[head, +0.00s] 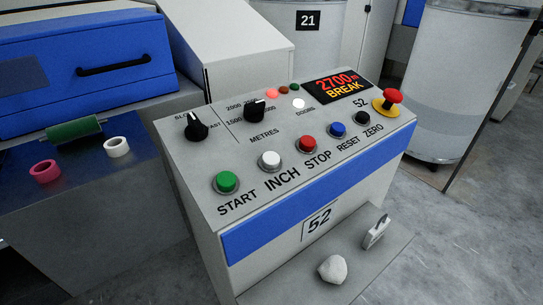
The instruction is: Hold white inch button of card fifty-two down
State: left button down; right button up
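The white INCH button (269,160) is on the panel's front row, between the green START button (226,182) and the red STOP button (307,145). The white button stands raised with nothing touching it. The blue RESET button (338,130) and black ZERO button (361,118) continue the row to the right. A lit display (337,86) reads 2700 and BREAK. Neither of my grippers is in view.
A red mushroom button on a yellow base (392,97) rises at the panel's right corner. Two black knobs (196,127) stand behind the row. A white lump (332,269) and a small metal-looking item (377,231) sit on the ledge below. Pink and white rings (45,171) lie left.

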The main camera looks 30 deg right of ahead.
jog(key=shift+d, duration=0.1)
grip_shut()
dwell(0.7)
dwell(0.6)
